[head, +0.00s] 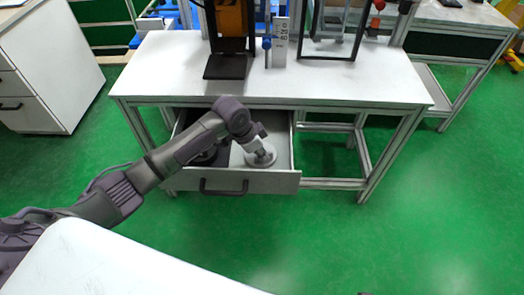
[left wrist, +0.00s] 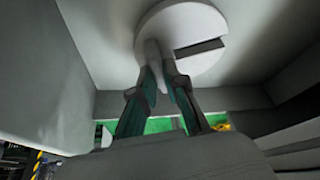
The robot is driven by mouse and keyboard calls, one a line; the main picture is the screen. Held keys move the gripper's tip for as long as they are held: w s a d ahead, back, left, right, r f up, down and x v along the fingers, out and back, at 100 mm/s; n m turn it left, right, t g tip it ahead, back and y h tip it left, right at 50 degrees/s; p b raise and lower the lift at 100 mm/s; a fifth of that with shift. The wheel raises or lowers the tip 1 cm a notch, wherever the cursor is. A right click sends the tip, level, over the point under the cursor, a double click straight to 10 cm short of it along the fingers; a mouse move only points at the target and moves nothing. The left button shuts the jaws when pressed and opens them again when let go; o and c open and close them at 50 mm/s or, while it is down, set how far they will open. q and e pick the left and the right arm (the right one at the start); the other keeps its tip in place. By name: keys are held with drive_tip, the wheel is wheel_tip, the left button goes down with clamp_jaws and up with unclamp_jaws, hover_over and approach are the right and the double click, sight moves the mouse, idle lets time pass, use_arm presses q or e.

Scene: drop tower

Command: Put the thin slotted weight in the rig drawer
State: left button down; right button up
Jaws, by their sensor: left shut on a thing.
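The thin slotted weight (head: 265,159) is a pale grey disc inside the open rig drawer (head: 275,182), on the right side of its interior. The left wrist view shows the disc (left wrist: 200,22) with its dark slot and a pale stem in the middle. My left gripper (head: 259,150) reaches down into the drawer and is shut on the weight at this stem; the fingertips also show in the left wrist view (left wrist: 160,70). I cannot tell whether the disc touches the drawer floor. My right gripper is not in view.
The drawer hangs under a white table (head: 330,85). A dark thing (head: 208,156) lies in the drawer's left part, partly hidden by my arm. A black-and-orange rig (head: 230,30) and a black frame (head: 335,30) stand on the table.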

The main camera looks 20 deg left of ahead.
use_arm(q)
drive_tip(key=shift+w+r, duration=0.1)
drive_tip(key=c, duration=1.6)
unclamp_jaws()
drive_tip(key=shift+f, duration=0.2)
drive_tip(key=o, duration=0.4)
drive_tip(key=shift+r, duration=0.1)
drive_tip(key=shift+a+r, duration=0.1)
drive_tip(key=shift+r, duration=0.2)
drive_tip(key=p+v, duration=0.2)
drive_tip(key=v, duration=0.9)
drive_tip(key=shift+s+r+p, duration=0.2)
drive_tip(key=shift+s+p, duration=0.1)
drive_tip(key=shift+p, duration=0.05)
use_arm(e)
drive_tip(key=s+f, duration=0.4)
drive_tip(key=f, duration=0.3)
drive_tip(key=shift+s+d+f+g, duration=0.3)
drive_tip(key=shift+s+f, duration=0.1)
